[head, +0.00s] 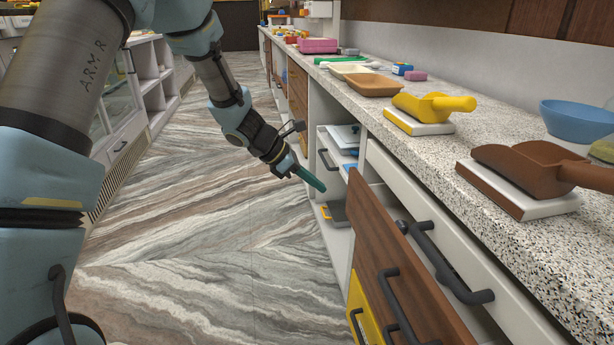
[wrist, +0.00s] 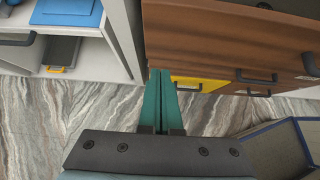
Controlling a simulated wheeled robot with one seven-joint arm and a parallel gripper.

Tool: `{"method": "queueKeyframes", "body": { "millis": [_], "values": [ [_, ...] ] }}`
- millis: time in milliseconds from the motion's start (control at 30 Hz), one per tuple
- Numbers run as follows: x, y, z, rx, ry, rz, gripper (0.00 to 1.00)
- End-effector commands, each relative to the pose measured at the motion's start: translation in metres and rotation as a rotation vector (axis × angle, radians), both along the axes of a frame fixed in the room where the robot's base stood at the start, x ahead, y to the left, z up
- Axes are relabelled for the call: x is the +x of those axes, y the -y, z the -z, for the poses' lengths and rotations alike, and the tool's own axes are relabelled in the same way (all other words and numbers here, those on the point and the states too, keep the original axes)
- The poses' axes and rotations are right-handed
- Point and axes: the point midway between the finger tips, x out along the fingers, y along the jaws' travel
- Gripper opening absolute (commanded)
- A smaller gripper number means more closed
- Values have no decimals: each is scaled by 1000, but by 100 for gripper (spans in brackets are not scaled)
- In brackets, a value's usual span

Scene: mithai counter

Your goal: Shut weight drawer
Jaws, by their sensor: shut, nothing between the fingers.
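A brown wood drawer front (head: 395,270) stands out from the counter at the lower right of the head view, with a dark handle (head: 396,305). I cannot tell for certain that it is the weight drawer; its inside is mostly hidden. It also shows in the wrist view (wrist: 220,40). My gripper (head: 312,180) has teal fingers pressed together and empty. It is in front of the counter, to the left of the brown front. In the wrist view the fingertips (wrist: 160,74) appear close to the front's left end; I cannot tell whether they touch.
A yellow front (head: 364,308) sits below the brown one. A white drawer front (head: 450,250) with a dark handle is beside it. An open shelf (wrist: 95,70) is to the left. Scoops and trays stand on the speckled counter (head: 455,150).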

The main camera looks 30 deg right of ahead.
Motion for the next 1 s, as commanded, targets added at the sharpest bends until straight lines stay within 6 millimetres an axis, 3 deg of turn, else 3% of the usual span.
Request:
{"method": "queueKeyframes", "body": {
  "millis": [167,400,867,1000],
  "values": [
    [-11,25,25,1,-1,3,0],
    [-21,52,21,0,0,3,0],
    [-23,58,22,0,0,0,0],
    [-27,69,21,0,-1,4,0]
  ]
}}
